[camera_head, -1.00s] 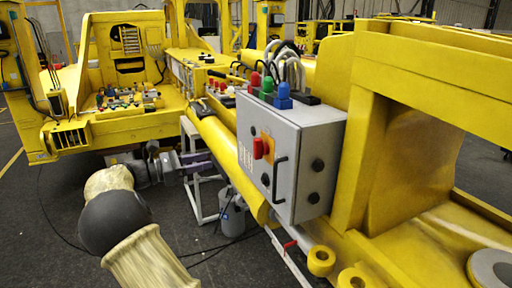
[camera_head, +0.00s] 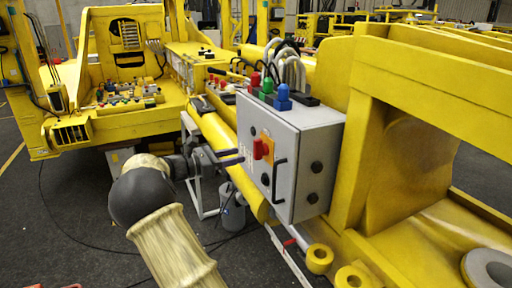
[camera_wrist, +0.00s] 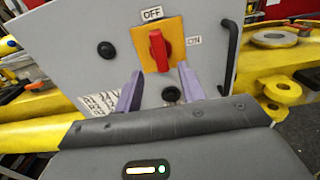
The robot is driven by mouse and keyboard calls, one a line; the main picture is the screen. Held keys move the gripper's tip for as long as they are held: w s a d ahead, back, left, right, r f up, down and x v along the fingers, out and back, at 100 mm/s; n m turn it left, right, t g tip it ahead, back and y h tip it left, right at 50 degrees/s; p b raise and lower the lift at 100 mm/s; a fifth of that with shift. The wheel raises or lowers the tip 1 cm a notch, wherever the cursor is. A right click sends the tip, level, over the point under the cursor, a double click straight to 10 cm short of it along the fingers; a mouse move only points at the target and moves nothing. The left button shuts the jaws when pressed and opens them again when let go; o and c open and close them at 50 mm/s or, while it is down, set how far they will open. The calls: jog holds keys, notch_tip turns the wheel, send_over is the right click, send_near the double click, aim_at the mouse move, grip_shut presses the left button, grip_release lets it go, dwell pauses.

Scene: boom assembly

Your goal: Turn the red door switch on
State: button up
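The red switch (camera_head: 263,148) sits on an orange-yellow plate on the door of a grey control box (camera_head: 305,150). In the wrist view the red switch (camera_wrist: 160,50) stands upright, in line with the OFF label (camera_wrist: 152,13) above it; the ON label (camera_wrist: 194,40) is to its right. My gripper (camera_head: 238,156) is left of the box door in the head view, its fingers pointing towards the switch. In the wrist view my gripper (camera_wrist: 160,70) is open, with purple fingers either side of and just below the switch, nothing between them.
A black door handle (camera_wrist: 229,55) stands right of the switch. Black round knobs (camera_head: 316,167) are on the door. Red, green and blue connectors (camera_head: 267,88) with cables top the box. A yellow boom (camera_head: 220,135) runs behind my gripper.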

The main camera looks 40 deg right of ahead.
aim_at(254, 151)
jog(key=p+x, duration=0.2)
jog(key=x, duration=0.6)
jog(key=shift+p, duration=0.3)
jog(key=shift+c, duration=0.4)
jog(key=c, duration=0.5)
jog(key=shift+c, duration=0.2)
